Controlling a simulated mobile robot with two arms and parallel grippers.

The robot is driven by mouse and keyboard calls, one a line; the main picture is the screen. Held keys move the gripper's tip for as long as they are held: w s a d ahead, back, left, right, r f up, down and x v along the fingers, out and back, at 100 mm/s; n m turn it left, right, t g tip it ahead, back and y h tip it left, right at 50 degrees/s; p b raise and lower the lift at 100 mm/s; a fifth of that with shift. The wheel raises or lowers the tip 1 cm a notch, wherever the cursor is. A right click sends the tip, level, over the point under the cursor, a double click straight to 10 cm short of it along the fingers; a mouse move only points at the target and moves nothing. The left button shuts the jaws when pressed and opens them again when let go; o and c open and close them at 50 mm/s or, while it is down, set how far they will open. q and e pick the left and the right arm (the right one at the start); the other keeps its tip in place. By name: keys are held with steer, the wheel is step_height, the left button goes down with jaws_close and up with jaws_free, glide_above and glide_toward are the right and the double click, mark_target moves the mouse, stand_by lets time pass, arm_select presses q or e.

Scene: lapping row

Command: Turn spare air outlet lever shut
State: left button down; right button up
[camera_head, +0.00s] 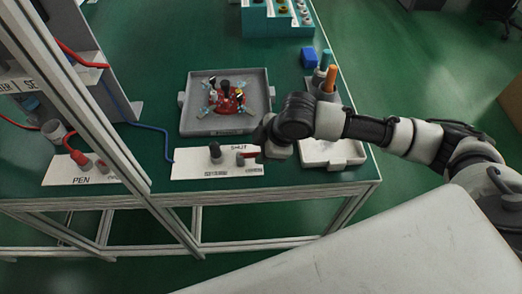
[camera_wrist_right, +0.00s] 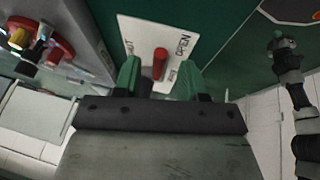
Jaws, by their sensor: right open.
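The red lever (camera_head: 248,155) stands on a white plate (camera_head: 190,168) at the table's front edge, beside a black knob (camera_head: 215,150). My right gripper (camera_head: 263,152) is at the plate's right end. In the right wrist view its green fingers (camera_wrist_right: 159,80) are open, one on each side of the red lever (camera_wrist_right: 160,63); contact cannot be told. "SHUT" and "OPEN" are printed along opposite sides of the plate (camera_wrist_right: 141,28). A second plate (camera_head: 60,175) with a red lever (camera_head: 78,157) is at the left, partly behind a post. My left gripper (camera_wrist_right: 281,42) shows small; its opening is unclear.
A grey tray (camera_head: 190,125) with red and black parts stands behind the plate. A white tray (camera_head: 350,150) is to its right, with a cup of orange and green-handled tools (camera_head: 327,85) behind. A metal post (camera_head: 90,110) crosses the left. Table between is clear.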

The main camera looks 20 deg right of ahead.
steer(key=shift+w+a+f, duration=0.2)
steer(key=shift+a+f, duration=0.05)
steer(key=shift+f, duration=0.4)
jaws_close()
steer(key=shift+r, duration=0.1)
